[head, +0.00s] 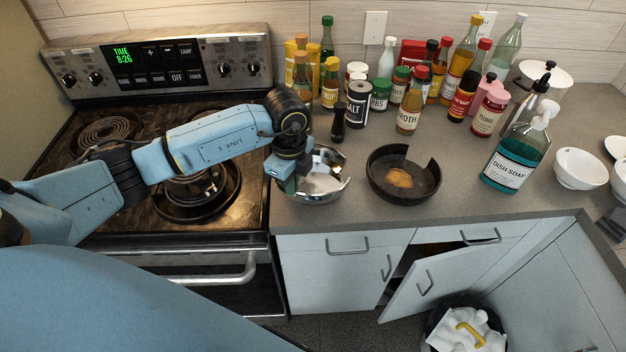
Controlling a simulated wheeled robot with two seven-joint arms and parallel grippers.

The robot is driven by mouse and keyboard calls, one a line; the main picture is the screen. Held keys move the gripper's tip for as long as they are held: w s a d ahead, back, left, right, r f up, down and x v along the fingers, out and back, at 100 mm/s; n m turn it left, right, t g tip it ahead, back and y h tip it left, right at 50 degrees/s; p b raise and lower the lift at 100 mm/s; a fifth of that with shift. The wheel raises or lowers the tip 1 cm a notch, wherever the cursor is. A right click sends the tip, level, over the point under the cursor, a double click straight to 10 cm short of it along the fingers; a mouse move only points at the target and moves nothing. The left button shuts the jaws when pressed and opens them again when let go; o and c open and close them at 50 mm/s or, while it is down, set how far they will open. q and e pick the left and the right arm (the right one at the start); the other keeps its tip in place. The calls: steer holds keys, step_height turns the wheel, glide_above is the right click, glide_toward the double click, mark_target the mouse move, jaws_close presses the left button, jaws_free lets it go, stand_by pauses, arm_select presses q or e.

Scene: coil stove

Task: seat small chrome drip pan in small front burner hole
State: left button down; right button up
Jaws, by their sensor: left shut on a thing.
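The chrome drip pan (328,184) is a shiny round bowl on the grey counter, just right of the stove. My left gripper (291,186) reaches across the stove and is shut on the pan's left rim. Its fingertips are partly hidden against the rim, and I cannot tell whether the pan is lifted. The stove (252,200) has a brown, stained top. A burner with a coil and dark rings (232,199) shows at its front right, partly behind my arm. My arm covers the front left, so no empty hole there can be made out. My right gripper is not in view.
A dark round pan (432,184) with a notched rim and a brown stain sits right of the chrome pan. Several bottles and jars, such as the salt jar (358,105), stand behind. A dish soap bottle (513,160) stands further right. A cabinet door (420,285) hangs open below.

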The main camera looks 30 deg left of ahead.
arm_select(q)
steer(key=shift+r+p, duration=0.95)
steer(key=shift+r, duration=0.3)
